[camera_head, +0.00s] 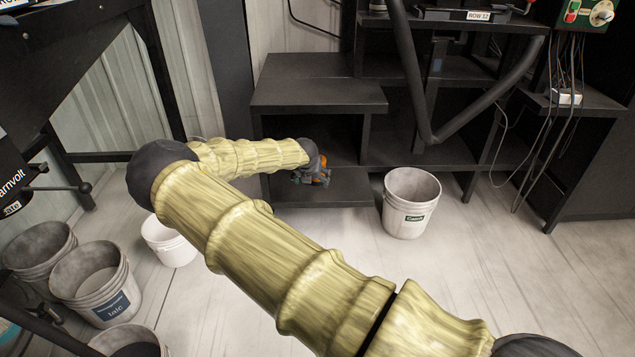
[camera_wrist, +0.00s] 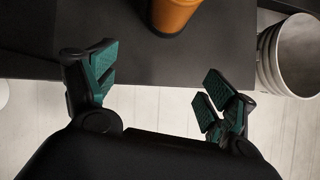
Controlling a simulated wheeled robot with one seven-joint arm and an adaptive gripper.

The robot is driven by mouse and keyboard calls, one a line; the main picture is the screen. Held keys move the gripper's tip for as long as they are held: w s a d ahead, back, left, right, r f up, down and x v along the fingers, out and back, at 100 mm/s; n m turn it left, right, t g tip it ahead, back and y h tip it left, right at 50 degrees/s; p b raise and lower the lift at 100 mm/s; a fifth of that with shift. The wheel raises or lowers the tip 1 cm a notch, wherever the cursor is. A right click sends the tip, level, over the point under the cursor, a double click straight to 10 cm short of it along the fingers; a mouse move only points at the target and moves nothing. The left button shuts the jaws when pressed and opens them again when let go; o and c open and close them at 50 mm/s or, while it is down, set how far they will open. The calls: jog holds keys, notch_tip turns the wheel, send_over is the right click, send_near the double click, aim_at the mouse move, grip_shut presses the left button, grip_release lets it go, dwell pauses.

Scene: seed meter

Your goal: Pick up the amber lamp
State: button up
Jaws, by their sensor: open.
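The amber lamp (camera_wrist: 174,13) shows at the top edge of the wrist view as an orange, rounded body with a dark rim at its lower end. Its upper part is cut off by the frame. It stands on a dark shelf (camera_wrist: 130,52). In the head view only a small orange part of it (camera_head: 323,161) shows behind my gripper (camera_head: 312,177), at the low dark shelf. My gripper also shows in the wrist view (camera_wrist: 155,78), its green-padded fingers spread wide with nothing between them. The lamp is beyond the fingertips, apart from them.
A grey-white bucket (camera_head: 410,203) stands on the floor right of the shelf and shows in the wrist view (camera_wrist: 290,55). A higher dark shelf (camera_head: 318,96) overhangs the low one. A slanted dark pipe (camera_head: 470,112) crosses at right. Several buckets (camera_head: 95,285) stand at lower left.

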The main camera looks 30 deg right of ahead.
jog(key=w+d+b, duration=0.6)
jog(key=w+d, duration=0.1)
jog(key=shift+w+f, duration=0.15)
jog(key=shift+w, duration=0.05)
jog(key=shift+w+d, duration=0.35)
jog(key=shift+w, duration=0.15)
jog(key=shift+w+d+b, duration=0.2)
jog(key=shift+d+b, duration=0.05)
jog(key=shift+b, duration=0.2)
jog(key=b+x, duration=0.2)
jog(key=x, duration=0.2)
jog(key=shift+w+d+f+b, duration=0.1)
jog(key=shift+w+f+b, duration=0.15)
jog(key=shift+f+b, duration=0.15)
jog(key=shift+r, duration=0.1)
jog(key=c, duration=1.3)
jog(key=shift+o, duration=0.2)
